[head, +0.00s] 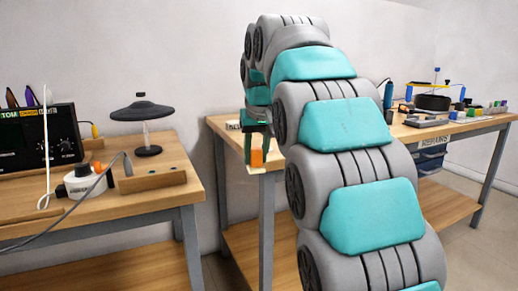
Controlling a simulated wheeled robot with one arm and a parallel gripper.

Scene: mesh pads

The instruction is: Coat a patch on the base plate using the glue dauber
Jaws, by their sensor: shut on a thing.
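My gripper (257,150) hangs fingers down near the left front corner of the right-hand bench, partly hidden by my arm. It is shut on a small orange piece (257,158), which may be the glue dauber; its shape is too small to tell. A pale patch shows just below it, and I cannot tell whether it belongs to the held thing. I cannot make out the base plate; my arm hides much of the right-hand bench.
The left bench (160,199) holds a black device with dials (66,140), a white round pot (85,182), a dark disc on a stand (142,112) and a wooden block (152,180). The right-hand bench (229,127) has tools and small coloured items at its far right.

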